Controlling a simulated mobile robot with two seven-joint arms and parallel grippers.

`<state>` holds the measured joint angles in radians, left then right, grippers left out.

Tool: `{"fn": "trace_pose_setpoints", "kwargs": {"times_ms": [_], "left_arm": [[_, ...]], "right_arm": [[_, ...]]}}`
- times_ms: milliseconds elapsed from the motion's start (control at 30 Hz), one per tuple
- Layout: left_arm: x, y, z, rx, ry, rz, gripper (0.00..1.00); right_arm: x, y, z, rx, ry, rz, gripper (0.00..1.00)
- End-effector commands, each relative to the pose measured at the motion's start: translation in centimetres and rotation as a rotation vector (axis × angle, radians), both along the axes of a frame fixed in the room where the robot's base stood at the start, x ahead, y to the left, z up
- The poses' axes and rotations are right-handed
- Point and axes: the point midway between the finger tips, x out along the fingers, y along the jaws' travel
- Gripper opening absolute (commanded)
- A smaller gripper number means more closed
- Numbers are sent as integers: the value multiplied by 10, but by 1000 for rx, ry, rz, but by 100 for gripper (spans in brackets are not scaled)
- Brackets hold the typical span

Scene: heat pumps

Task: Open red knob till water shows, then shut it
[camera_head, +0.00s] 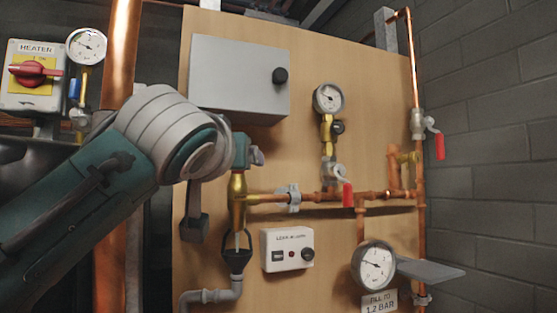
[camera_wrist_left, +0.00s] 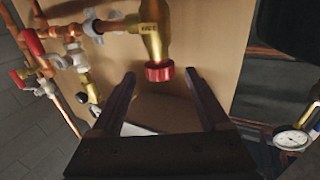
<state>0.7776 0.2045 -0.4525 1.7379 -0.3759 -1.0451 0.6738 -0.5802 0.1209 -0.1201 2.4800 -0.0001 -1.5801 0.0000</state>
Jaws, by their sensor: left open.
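The red knob (camera_wrist_left: 159,73) caps the end of a brass valve (camera_wrist_left: 151,38) in the left wrist view. My open left gripper (camera_wrist_left: 160,80) has one fingertip on each side of the knob, with a visible gap at both sides. In the head view my left arm reaches to the top of the brass valve (camera_head: 237,190) and hides the red knob. Below the valve is a black funnel (camera_head: 237,259) over a grey drain pipe (camera_head: 212,296). My right gripper is out of view.
A grey box (camera_head: 238,75) is on the wooden board above the valve, and a white alarm box (camera_head: 287,250) is below right. Copper pipes with red levers (camera_head: 348,194) (camera_head: 440,146) and gauges (camera_head: 328,98) (camera_head: 373,265) are to the right. A heater switch (camera_head: 34,72) is at left.

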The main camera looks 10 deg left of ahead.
Motion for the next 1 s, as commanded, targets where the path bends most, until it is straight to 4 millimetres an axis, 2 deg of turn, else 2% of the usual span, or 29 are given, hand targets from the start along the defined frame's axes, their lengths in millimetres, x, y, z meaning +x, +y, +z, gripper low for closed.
{"fn": "trace_pose_setpoints", "kwargs": {"times_ms": [300, 500, 700, 1000], "left_arm": [[-54, -9, -4, -3, -4, -4, 79], [-80, -13, -2, -2, -1, -3, 79], [-88, -13, -1, 0, 1, 0, 79], [-86, -12, -2, 22, 13, 11, 79]], "right_arm": [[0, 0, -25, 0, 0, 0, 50], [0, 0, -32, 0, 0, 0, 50], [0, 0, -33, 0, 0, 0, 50], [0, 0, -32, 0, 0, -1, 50]]}}
